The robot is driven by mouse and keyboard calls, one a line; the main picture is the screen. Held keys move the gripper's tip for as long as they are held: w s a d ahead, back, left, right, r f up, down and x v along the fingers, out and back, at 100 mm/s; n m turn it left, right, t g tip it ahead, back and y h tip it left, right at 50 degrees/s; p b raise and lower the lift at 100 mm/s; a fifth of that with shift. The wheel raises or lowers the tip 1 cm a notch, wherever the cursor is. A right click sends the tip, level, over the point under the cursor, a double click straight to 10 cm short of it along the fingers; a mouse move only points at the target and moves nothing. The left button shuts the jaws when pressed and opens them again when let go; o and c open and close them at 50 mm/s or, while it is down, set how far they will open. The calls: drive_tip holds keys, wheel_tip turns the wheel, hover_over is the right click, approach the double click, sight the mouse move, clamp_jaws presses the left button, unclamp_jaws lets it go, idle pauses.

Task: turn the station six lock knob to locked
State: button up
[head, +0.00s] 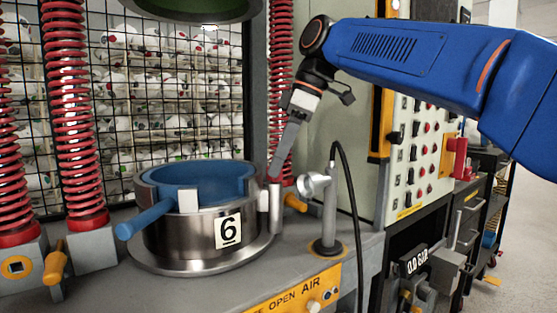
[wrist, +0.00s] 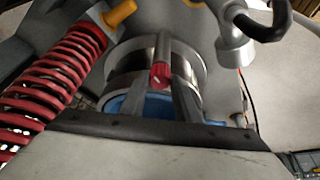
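The station six pot (head: 195,235) is a round metal vessel with a blue inside and a "6" plate (head: 229,232). Its lock knob (wrist: 160,75) is red with a small pale mark, on the end of a grey cylinder (wrist: 162,50). In the head view this upright cylinder (head: 276,210) stands at the pot's right side. My gripper (head: 273,175) points down just above it; the knob is hardly visible there. In the wrist view my gripper's (wrist: 161,88) two fingers are apart, with the knob showing between their tips. I cannot tell whether they touch it.
Red springs (head: 75,130) stand left and behind the pot. A blue handle (head: 150,215) sticks out at its left. A grey post with a nozzle (head: 322,185) and a black hose (head: 353,200) stand close on the right. A control panel (head: 415,160) is farther right.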

drive_tip(key=c, duration=0.5)
drive_tip(key=shift+s+a+m+t+h, duration=0.15)
drive_tip(key=shift+m+t, duration=0.4)
drive_tip(key=shift+m, duration=0.85)
drive_tip(key=shift+s+d+m+t+h, duration=0.1)
drive_tip(key=shift+m+t+h, duration=0.3)
drive_tip(key=shift+m, duration=1)
drive_tip(key=o, duration=1.1)
drive_tip(key=v, duration=1.7)
drive_tip(key=shift+s+r, duration=0.1)
drive_tip(key=shift+s, duration=0.1)
